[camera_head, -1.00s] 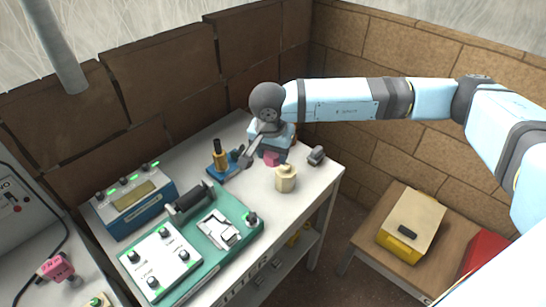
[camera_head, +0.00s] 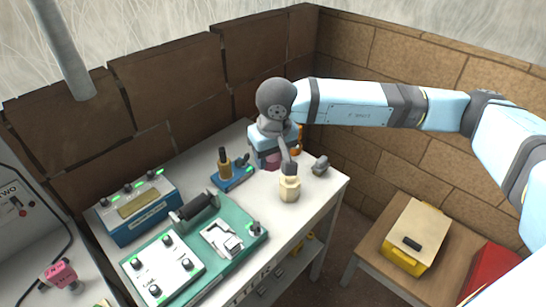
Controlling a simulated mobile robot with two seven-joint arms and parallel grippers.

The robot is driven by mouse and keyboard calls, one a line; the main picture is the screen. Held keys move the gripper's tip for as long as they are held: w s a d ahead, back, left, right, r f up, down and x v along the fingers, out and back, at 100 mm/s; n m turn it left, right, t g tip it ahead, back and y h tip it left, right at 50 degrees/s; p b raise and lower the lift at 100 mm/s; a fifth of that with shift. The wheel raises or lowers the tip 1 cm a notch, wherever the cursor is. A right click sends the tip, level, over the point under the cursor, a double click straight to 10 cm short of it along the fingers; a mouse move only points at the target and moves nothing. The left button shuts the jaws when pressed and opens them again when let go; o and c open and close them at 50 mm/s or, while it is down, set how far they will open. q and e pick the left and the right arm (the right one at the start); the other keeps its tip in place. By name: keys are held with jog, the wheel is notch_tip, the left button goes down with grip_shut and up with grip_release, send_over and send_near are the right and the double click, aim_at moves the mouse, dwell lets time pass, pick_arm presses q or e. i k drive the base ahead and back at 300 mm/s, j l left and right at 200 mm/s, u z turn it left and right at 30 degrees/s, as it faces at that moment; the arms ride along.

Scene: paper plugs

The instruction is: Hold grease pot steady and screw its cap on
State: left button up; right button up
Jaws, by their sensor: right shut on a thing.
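The cream grease pot (camera_head: 289,189) stands upright near the right end of the white table. It has a wide body and a narrower top of the same colour. My right gripper (camera_head: 289,170) comes down from above and behind and is shut on the narrow top of the pot. The fingers hide part of that top, so I cannot tell whether they hold a cap or the pot's neck. I see no separate cap. My left gripper is not in view.
A small grey part (camera_head: 320,165) lies right of the pot. A pink thing (camera_head: 272,160) is partly hidden behind my right gripper. A blue stand (camera_head: 232,175), a green device (camera_head: 235,243) and a blue meter box (camera_head: 138,208) fill the table's left. Brick walls stand behind.

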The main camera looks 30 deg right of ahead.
aim_at(289, 186)
jog(key=k+l, duration=0.1)
jog(key=k, duration=0.15)
jog(key=k+l, duration=0.25)
jog(key=l, duration=0.15)
jog(key=k+l, duration=0.2)
jog(key=l, duration=0.15)
jog(key=k+l, duration=0.1)
jog(key=l, duration=0.5)
